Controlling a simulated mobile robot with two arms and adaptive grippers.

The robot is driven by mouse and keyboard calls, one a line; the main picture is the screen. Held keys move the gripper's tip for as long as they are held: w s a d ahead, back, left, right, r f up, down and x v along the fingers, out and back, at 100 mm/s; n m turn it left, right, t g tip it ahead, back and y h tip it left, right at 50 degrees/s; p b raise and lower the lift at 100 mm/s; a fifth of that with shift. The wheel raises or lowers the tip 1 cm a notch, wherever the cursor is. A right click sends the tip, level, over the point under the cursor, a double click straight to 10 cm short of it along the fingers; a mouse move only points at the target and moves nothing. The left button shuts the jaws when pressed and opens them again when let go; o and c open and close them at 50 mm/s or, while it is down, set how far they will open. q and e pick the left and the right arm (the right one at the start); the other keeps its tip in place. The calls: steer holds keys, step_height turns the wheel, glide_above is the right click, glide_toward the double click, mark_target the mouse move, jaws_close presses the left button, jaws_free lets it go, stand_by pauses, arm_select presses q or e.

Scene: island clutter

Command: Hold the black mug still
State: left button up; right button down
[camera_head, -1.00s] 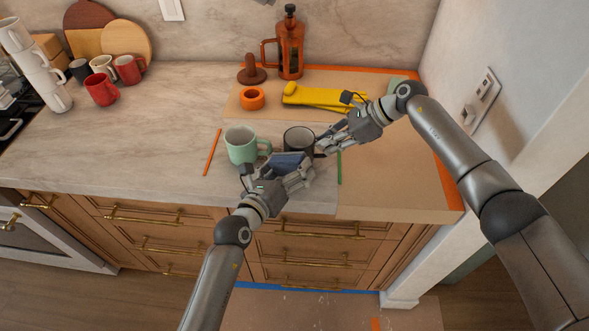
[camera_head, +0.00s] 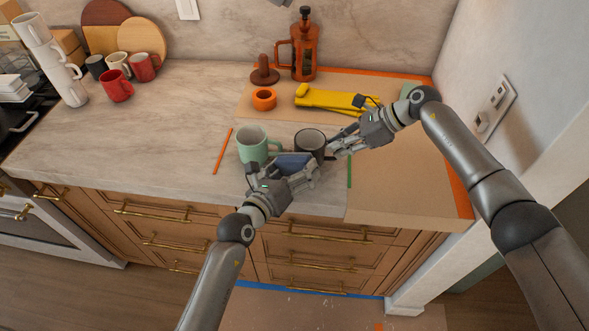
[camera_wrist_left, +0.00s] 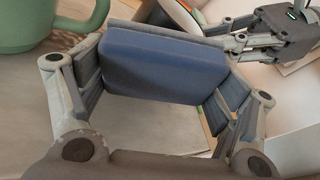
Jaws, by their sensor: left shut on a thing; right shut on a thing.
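The black mug (camera_head: 309,140) stands upright on the counter, to the right of a mint green mug (camera_head: 252,146). My right gripper (camera_head: 333,149) is shut at the black mug's right side, seemingly on its handle; the exact contact is hard to see. My left gripper (camera_head: 296,172) is shut on a blue block (camera_head: 293,160), in front of the black mug. In the left wrist view the blue block (camera_wrist_left: 160,65) spans between the fingers and hides much of what is behind it. I cannot tell whether it touches the black mug.
An orange strip (camera_head: 222,151) lies left of the green mug and a green strip (camera_head: 349,171) right of the black mug. Behind are an orange ring (camera_head: 264,99), yellow object (camera_head: 335,99) and French press (camera_head: 304,50). Counter at left front is clear.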

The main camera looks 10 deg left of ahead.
arm_select(q)
steer(key=shift+w, duration=0.5)
arm_select(e)
steer(key=shift+f, duration=0.1)
arm_select(q)
steer(key=shift+s+d, duration=0.2)
steer(key=shift+d, duration=1.75)
arm_select(e)
steer(key=shift+s+a, duration=0.1)
steer(key=shift+s, duration=0.05)
arm_select(q)
steer(key=shift+a, duration=0.15)
steer(key=shift+a, duration=1.85)
steer(key=shift+s, duration=0.1)
arm_select(e)
steer(key=shift+f, duration=0.1)
steer(key=shift+d, duration=0.2)
arm_select(q)
steer(key=s, duration=0.7)
steer(key=shift+a, duration=0.25)
